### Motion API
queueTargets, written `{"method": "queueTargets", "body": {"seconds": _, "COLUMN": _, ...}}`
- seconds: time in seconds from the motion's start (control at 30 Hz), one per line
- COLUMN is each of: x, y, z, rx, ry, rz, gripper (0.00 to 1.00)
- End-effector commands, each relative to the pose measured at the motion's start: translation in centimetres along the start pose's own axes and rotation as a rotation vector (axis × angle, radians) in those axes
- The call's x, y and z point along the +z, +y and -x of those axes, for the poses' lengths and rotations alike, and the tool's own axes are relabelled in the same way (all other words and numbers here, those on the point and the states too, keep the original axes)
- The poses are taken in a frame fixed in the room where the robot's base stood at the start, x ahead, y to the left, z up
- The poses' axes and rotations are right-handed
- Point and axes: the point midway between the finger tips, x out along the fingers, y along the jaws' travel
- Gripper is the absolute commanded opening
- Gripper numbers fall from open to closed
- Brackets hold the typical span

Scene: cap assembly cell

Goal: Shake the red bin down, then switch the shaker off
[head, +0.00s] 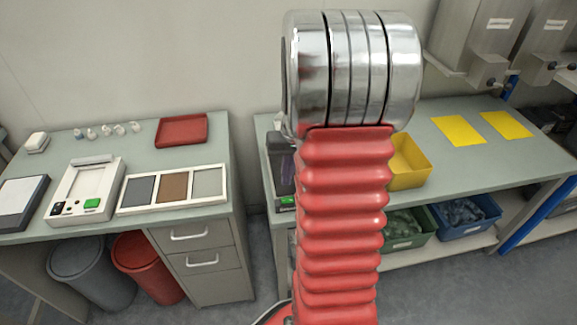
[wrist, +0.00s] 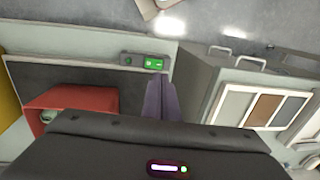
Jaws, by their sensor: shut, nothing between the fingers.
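In the wrist view the red bin (wrist: 75,98) sits on the dark plate (wrist: 35,75) of the shaker, left of my gripper. A pale item shows inside the bin, and my gripper's body hides its lower part. A switch panel (wrist: 140,61) on the bench edge has a bright green lit switch (wrist: 154,63) and a darker green round button. My gripper (wrist: 161,78) is shut and empty, its fingertips just below the lit switch in the picture; I cannot tell if they touch it. In the head view my arm hides the bin, and a green light (head: 286,201) shows beside it.
A yellow bin (head: 411,165) stands right of my arm on the bench, with two yellow mats (head: 457,131) behind. The left bench holds a sectioned tray (head: 173,209), a white device (head: 83,185) and a red tray (head: 182,130). A floor gap separates the benches.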

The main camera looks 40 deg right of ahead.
Motion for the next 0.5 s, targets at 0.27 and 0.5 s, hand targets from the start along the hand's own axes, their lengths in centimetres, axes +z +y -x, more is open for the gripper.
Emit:
{"method": "queueTargets", "body": {"seconds": 0.27, "x": 0.1, "y": 0.0, "z": -4.4, "rx": -0.001, "ry": -0.003, "rz": 0.0, "gripper": 0.0}}
{"method": "queueTargets", "body": {"seconds": 0.5, "x": 0.1, "y": 0.0, "z": -7.0, "rx": -0.001, "ry": -0.002, "rz": 0.0, "gripper": 0.0}}
